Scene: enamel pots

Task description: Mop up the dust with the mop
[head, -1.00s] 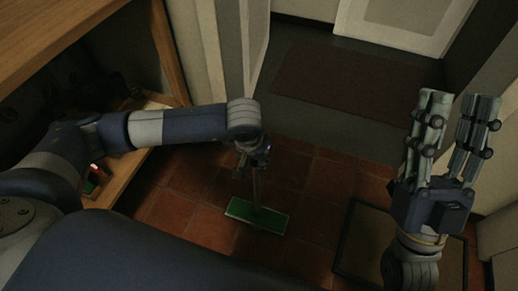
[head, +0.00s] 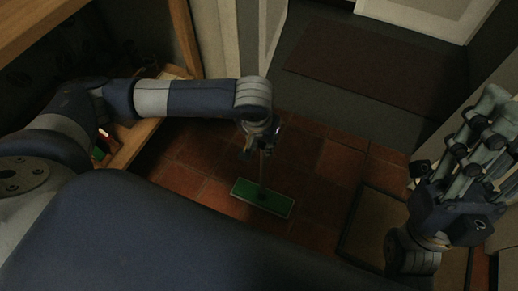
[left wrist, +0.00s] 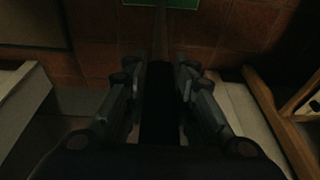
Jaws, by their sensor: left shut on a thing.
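The mop has a flat green head (head: 248,191) that rests on the red tile floor in the head view. Its thin handle rises from the head into my left gripper (head: 263,142), which is shut on it. In the left wrist view the mop handle (left wrist: 160,38) runs up between the fingers of my left gripper (left wrist: 161,75), and part of the green head (left wrist: 182,3) shows at the top edge. My right gripper (head: 504,125) is open and empty at the right, above the floor. I cannot make out the dust on the dark tiles.
A wooden shelf unit (head: 143,142) with small items stands at the left. A dark red mat (head: 365,75) lies near the white door (head: 425,12). A framed tan mat (head: 372,225) lies at the right near the wall. Tiles around the mop head are clear.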

